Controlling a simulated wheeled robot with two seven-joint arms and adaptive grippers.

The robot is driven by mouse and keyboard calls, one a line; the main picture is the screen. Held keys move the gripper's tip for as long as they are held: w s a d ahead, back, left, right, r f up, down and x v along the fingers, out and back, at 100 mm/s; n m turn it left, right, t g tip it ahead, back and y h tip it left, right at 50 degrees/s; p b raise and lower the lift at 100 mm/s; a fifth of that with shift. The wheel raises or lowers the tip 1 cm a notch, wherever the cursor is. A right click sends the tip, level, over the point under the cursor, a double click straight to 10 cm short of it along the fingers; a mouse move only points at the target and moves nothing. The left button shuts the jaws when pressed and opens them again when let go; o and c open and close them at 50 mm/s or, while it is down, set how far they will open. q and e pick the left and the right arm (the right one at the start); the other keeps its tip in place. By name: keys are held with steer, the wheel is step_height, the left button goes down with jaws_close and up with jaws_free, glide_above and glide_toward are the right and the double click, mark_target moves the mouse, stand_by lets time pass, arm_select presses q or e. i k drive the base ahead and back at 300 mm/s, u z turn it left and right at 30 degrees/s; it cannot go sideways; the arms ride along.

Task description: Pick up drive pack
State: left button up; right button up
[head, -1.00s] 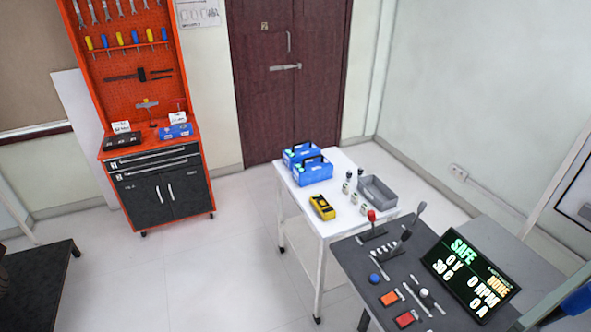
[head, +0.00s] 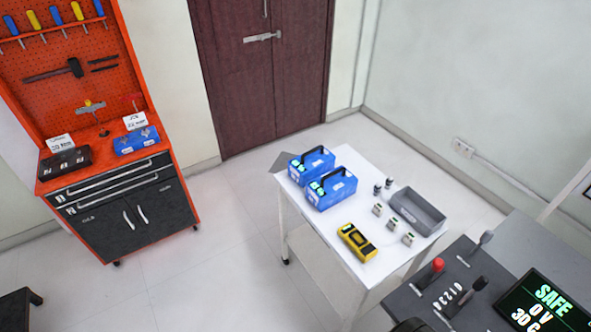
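Two blue packs with black carry handles stand side by side on the white table (head: 312,230). The rear pack (head: 298,172) is near the table's far left corner, and the front pack (head: 330,197) is just right of and nearer than it. Both are upright and show small lit green patches on their left ends. I cannot tell from the picture which one is the drive pack. Neither of my grippers shows in the head view, and nothing touches the packs.
A yellow meter (head: 357,242), several small parts and a grey bin (head: 417,212) share the white table. A dark bench with a red knob (head: 438,264) and a display (head: 545,305) stands at lower right. An orange tool cabinet (head: 120,205) stands left. Open floor lies between.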

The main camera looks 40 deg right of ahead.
mark_target(324, 192)
steer(key=z, duration=0.45)
steer(key=i, duration=1.4)
steer(key=z, duration=0.85)
